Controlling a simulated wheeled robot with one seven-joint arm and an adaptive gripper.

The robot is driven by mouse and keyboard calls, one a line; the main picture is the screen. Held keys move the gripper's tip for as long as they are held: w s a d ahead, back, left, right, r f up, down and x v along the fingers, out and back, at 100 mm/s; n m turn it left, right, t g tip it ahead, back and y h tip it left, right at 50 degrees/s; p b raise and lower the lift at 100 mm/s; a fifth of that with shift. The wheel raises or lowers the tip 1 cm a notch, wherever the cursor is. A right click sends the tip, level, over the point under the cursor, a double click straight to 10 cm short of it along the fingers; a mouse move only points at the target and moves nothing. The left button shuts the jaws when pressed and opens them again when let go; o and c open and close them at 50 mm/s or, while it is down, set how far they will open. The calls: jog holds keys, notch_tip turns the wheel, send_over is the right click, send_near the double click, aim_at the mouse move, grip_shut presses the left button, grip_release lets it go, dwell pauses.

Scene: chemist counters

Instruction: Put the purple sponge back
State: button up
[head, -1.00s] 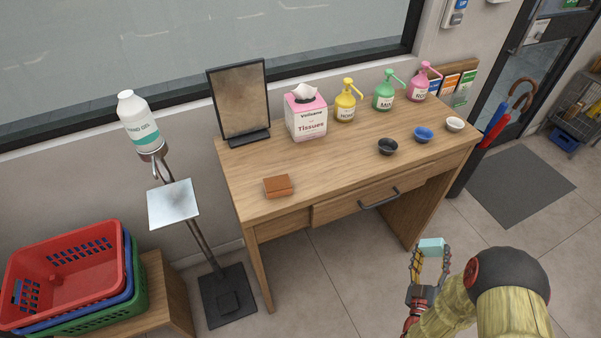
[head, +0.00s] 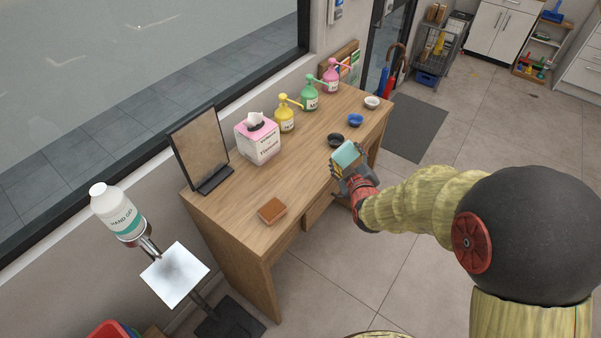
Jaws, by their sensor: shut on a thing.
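My gripper (head: 345,168) is shut on a small pale teal block (head: 347,152) that looks like a sponge; it does not look purple. The gripper holds it up near the front edge of the wooden table (head: 300,177), close to the black bowl in the picture. An orange-brown block (head: 272,210), perhaps another sponge, lies flat on the table's near left part. I see no purple sponge in this view. The block's lower part is hidden by the fingers.
On the table stand a dark framed panel (head: 200,150), a tissue box (head: 258,140), yellow (head: 285,119), green (head: 310,98) and pink (head: 331,81) pump bottles, and black (head: 336,140), blue (head: 355,120) and white (head: 372,102) bowls. A hand gel stand (head: 174,274) is at left. The tabletop's middle is clear.

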aim_at(340, 149)
notch_tip(340, 149, up, 12)
jog(key=w+a+g+p, duration=0.1)
jog(key=a+g+p, duration=0.1)
jog(key=g+p, duration=0.2)
jog(key=p, duration=0.3)
jog(key=shift+w+a+p, duration=0.15)
jog(key=shift+a+p, duration=0.15)
jog(key=shift+p, duration=0.1)
jog(key=shift+s+a+r, duration=0.1)
jog(key=shift+s, duration=0.1)
